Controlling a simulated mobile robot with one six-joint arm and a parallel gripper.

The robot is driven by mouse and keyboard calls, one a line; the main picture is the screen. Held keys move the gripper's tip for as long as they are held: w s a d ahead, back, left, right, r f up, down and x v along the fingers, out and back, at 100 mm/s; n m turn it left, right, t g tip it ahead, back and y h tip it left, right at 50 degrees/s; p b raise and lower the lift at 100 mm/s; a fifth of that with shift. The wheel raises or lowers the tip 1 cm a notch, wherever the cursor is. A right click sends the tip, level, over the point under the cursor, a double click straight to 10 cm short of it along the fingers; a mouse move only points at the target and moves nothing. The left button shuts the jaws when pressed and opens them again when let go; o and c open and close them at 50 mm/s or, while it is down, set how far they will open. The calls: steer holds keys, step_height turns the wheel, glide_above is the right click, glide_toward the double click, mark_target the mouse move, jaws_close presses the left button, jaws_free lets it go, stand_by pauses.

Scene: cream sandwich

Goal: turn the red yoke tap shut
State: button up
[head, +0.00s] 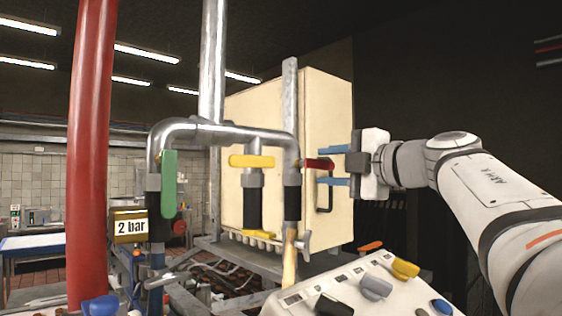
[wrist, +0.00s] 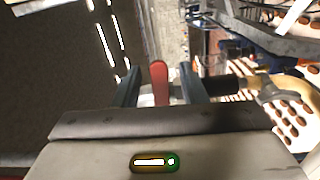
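The red yoke tap (head: 318,164) is on the right-hand pipe branch in the head view. Its red lever points right, towards my gripper. In the wrist view the red lever (wrist: 159,80) stands between my two fingers, with a gap on each side. My gripper (head: 326,171) has blue-grey fingers, spread apart, one above the other in the head view. The fingers also show in the wrist view (wrist: 160,88), astride the lever and not visibly touching it. The lever's mount is partly hidden.
A green lever (head: 169,184) and a yellow lever (head: 251,161) are on the neighbouring pipes. A cream cabinet (head: 318,110) stands behind. A "2 bar" sign (head: 131,227) hangs at left, near a thick red pipe (head: 90,150). A control panel (head: 340,290) with knobs is in front.

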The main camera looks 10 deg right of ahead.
steer(key=shift+x, duration=1.4)
steer(key=shift+s, duration=0.1)
jaws_close()
